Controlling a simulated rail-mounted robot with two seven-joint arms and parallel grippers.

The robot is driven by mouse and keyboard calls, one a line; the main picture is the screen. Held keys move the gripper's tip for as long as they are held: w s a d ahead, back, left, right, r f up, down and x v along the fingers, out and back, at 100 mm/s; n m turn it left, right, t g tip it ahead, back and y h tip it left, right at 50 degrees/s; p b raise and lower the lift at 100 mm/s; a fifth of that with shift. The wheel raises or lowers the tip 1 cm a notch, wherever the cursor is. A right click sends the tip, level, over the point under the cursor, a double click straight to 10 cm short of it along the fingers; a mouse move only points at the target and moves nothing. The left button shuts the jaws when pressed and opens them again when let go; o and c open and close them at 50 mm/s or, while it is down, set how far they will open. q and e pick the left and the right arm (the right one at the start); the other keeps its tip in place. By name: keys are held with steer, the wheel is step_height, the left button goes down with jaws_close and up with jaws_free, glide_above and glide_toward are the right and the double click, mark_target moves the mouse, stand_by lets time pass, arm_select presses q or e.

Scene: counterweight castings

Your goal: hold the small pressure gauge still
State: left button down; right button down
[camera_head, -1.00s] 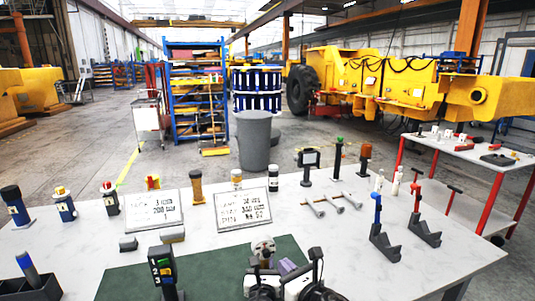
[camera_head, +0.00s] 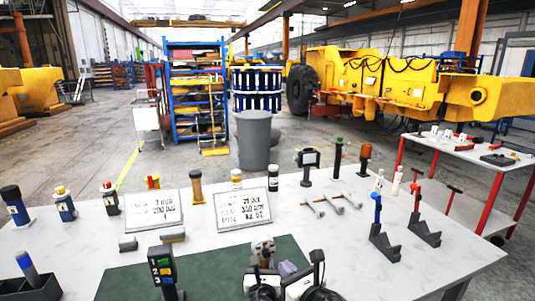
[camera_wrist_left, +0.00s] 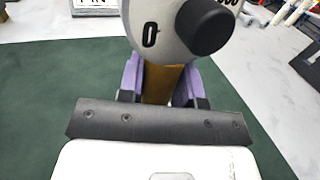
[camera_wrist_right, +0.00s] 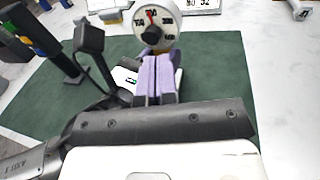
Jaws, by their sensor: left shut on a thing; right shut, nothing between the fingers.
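The small pressure gauge (camera_head: 263,247) has a round pale dial, a black centre knob and a brass stem. It stands above the green mat at the front of the table. My left gripper (camera_wrist_left: 157,88) is shut on the brass stem just below the dial, with a purple finger on each side. My right gripper (camera_wrist_right: 155,80) is shut and empty. Its purple fingers (camera_head: 287,268) are just to the right of the gauge in the head view. The dial also shows in the right wrist view (camera_wrist_right: 155,27), where a red needle points near the top. I cannot tell whether the right fingers touch the gauge.
A dark post with numbered coloured buttons (camera_head: 162,270) stands left of the gauge. Grey bolts (camera_head: 335,202) and dark stands (camera_head: 383,244) are to the right.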

mark_target(272, 249)
arm_select(q)
steer(key=shift+f, duration=0.3)
arm_select(e)
steer(key=shift+w+a+f, duration=0.1)
steer(key=shift+w+a, duration=0.2)
steer(key=shift+w, duration=0.65)
steer(key=shift+w+a+f, duration=0.1)
steer(key=shift+w+a, duration=0.15)
steer(key=shift+w, duration=0.65)
steer(key=shift+w+a, duration=0.3)
steer(key=shift+w, duration=0.65)
steer(key=shift+s+a, duration=0.15)
steer(key=shift+a, duration=0.25)
steer(key=shift+f, duration=0.2)
steer(key=shift+d+r, duration=0.1)
steer(key=shift+d, duration=0.25)
arm_select(q)
steer(key=shift+r, duration=0.1)
arm_select(e)
steer(key=shift+s+a+v, duration=0.1)
steer(key=shift+a+v, duration=0.05)
steer(key=shift+v, duration=0.8)
steer(key=shift+s+a+v, duration=0.1)
steer(key=shift+a+v, duration=0.1)
steer(key=shift+v, duration=0.75)
steer(key=shift+s+a+v, duration=0.1)
steer(key=shift+a+v, duration=0.05)
steer(key=shift+v, duration=0.8)
